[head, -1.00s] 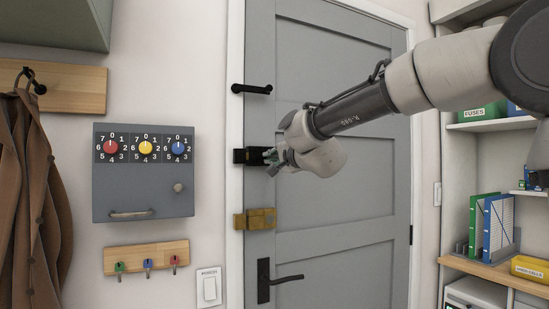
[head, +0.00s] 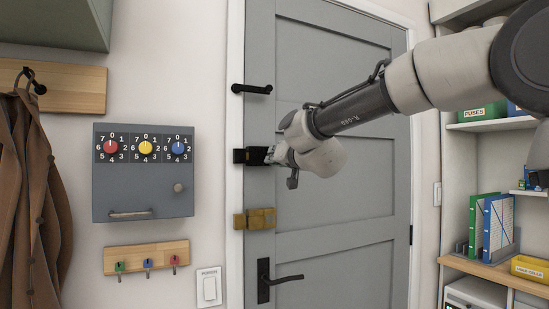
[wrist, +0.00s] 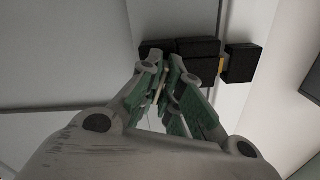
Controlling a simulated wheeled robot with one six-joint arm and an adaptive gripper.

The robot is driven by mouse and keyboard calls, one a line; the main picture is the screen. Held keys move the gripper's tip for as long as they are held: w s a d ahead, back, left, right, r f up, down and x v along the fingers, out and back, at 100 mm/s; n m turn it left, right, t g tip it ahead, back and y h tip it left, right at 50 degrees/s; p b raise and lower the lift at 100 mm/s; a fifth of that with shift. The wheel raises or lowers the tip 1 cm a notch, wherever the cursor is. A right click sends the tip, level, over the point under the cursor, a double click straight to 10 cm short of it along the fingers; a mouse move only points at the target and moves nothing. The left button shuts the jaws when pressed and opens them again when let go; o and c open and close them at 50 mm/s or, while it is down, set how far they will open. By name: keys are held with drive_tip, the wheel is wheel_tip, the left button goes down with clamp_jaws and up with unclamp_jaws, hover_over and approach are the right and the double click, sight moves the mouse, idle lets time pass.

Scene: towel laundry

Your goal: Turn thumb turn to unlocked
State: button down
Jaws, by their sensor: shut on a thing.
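A black lock (head: 252,155) sits at the left edge of the grey door (head: 340,185), between the black pull handle above and a brass lock below. In the wrist view the black lock (wrist: 197,48) shows as dark blocks on door and frame, with a small yellow piece in the gap between them. My gripper (head: 272,155) is at the lock's right end, its green-padded fingers (wrist: 168,80) closed on the thumb turn. The thumb turn itself is mostly hidden by the fingers, so its angle cannot be read.
The brass lock (head: 255,218) and a black lever handle (head: 280,280) are lower on the door. A grey box with three dials (head: 144,190) and a key rack (head: 146,257) hang on the left wall. Shelves (head: 490,265) stand at the right.

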drive_tip(key=shift+n, duration=2.2)
drive_tip(key=c, duration=1.6)
unclamp_jaws()
drive_tip(key=v, duration=1.2)
